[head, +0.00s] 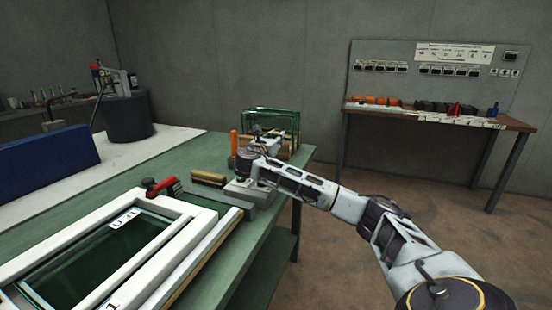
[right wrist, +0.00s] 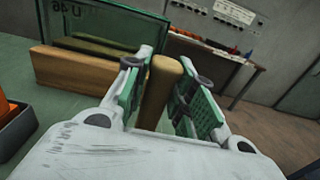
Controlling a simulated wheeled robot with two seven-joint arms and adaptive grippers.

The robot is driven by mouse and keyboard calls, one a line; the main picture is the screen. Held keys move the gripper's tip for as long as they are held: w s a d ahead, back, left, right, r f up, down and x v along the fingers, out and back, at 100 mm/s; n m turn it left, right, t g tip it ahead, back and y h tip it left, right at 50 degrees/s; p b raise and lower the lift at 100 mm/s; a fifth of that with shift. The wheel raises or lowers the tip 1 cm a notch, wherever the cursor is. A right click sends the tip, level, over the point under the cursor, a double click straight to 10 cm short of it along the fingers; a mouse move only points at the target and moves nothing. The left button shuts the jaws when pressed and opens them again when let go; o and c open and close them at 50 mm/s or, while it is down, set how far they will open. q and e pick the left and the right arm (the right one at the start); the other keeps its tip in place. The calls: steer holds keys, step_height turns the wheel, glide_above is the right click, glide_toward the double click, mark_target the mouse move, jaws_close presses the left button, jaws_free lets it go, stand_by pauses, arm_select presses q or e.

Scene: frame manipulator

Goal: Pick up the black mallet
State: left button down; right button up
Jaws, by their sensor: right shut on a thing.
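My right gripper (right wrist: 163,95) is shut on a brown wooden handle (right wrist: 160,85) that stands between its two green pads. I take this handle to be the black mallet's; no black head shows in the right wrist view. In the head view my right arm reaches over the right side of the green table, and its gripper (head: 268,142) is near the glass rack. The mallet cannot be made out there, being small and behind my arm. My left gripper is not in view.
A rack of green glass panes (head: 285,120) stands just beyond the gripper; its wooden base (right wrist: 75,78) is close on the left. Right of the table is open floor.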

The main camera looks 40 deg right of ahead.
steer(key=shift+r, duration=0.15)
